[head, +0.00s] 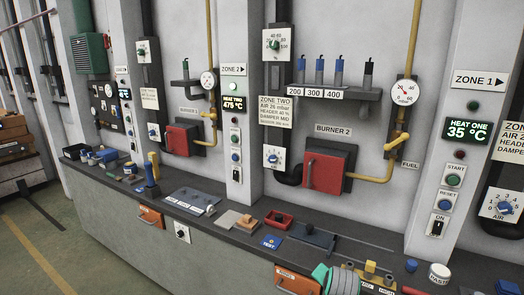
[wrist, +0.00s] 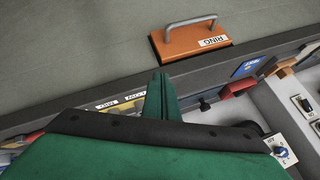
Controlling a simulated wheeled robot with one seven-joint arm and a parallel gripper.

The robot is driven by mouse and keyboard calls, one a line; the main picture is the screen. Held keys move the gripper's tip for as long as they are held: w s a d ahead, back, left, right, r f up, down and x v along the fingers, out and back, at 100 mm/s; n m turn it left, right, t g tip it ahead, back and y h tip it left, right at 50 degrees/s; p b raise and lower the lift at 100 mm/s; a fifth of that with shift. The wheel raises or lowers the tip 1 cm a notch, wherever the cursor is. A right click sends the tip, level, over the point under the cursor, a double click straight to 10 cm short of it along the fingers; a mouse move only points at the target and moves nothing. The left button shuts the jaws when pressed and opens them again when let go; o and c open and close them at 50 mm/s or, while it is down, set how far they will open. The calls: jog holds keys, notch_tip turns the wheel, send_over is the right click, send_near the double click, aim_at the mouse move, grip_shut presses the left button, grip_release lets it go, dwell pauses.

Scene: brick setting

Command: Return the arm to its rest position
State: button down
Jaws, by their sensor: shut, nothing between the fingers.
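My gripper (wrist: 160,80) shows in the wrist view as narrow green fingers pressed together, with nothing between them. Behind the fingers are a dark band and a wide green body. The fingertips point toward the front edge of the dark bench (head: 250,238), beside an orange drawer front (wrist: 190,40) with a grey handle and an upside-down label reading RING. I cannot tell if the fingers touch the bench. In the head view, I cannot clearly make out the gripper; teal rounded parts show at the bottom edge.
A red burner box (head: 322,172) with a yellow pipe hangs on the wall above the bench. A red tray (head: 279,220) and a blue TEST tag (head: 270,242) lie on the bench. Another orange drawer front (head: 151,217) is further left. The floor (head: 50,240) at left looks clear.

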jog(key=s+a+f+n+t, duration=0.1)
jog(key=s+a+f, duration=0.2)
jog(key=s+f, duration=0.3)
jog(key=s+a+f+n, duration=0.1)
jog(key=s+a+f, duration=0.25)
jog(key=f, duration=0.55)
jog(key=s+a+f+n+t, duration=0.1)
jog(key=s+a+f, duration=0.15)
jog(key=s, duration=0.45)
jog(key=s+a+f+n+t, duration=0.15)
jog(key=s+a, duration=0.25)
jog(key=s, duration=0.4)
jog(key=s+a+r+n+t, duration=0.1)
jog(key=s+a+r, duration=0.15)
jog(key=s, duration=0.55)
jog(key=s+a+r+n+t, duration=0.1)
jog(key=s+a+n, duration=0.15)
jog(key=s, duration=0.45)
jog(key=s+a+r+n+t+y, duration=0.1)
jog(key=s+a+r+t, duration=0.1)
jog(key=s+r, duration=0.9)
jog(key=shift+s+a, duration=0.8)
